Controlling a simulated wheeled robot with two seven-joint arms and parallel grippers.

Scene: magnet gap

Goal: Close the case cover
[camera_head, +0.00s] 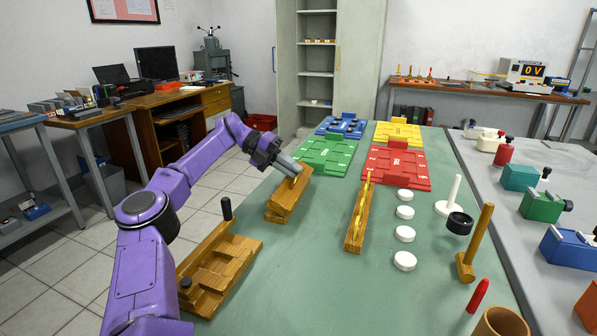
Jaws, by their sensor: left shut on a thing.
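A small wooden case (276,214) stands on the green table left of its middle. Its wooden cover (290,188) is tilted up above it, with the raised end towards the upper right. My left gripper (296,169) comes in from the left on the purple arm and is shut on the cover's raised end. The fingertips partly hide that edge, and the inside of the case cannot be seen. My right gripper is not in view.
A wooden block fixture with dark knobs (221,262) lies at the front left. A long wooden rack (358,217) stands to the right, beside several white discs (405,234). Green (325,156) and red (395,169) trays lie behind. Bare table surrounds the case.

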